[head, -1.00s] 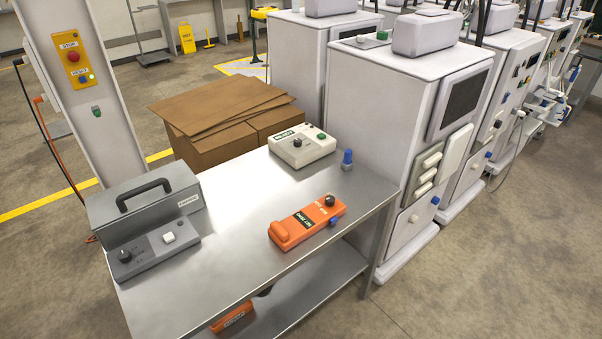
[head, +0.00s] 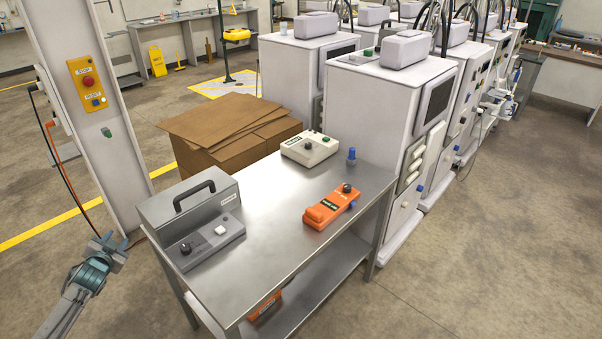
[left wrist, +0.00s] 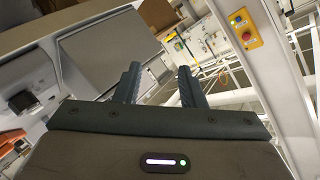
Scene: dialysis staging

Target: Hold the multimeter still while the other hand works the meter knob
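The orange multimeter (head: 328,209) lies flat on the steel table, toward its right side. Its black knob (head: 347,188) is at the far right end, and a blue part (head: 352,205) shows at its side. My left gripper (head: 112,245) is off the table's left side, beyond the grey case and well away from the multimeter. In the left wrist view its two dark fingers (left wrist: 160,85) stand apart with nothing between them. My right gripper is not in view.
The steel table (head: 270,235) also holds a grey case (head: 190,207) with a control panel, a white knobbed box (head: 310,149) and a blue peg (head: 351,156). A yellow stop panel (head: 88,83) is on a pillar at left. White machines (head: 385,120) stand right behind.

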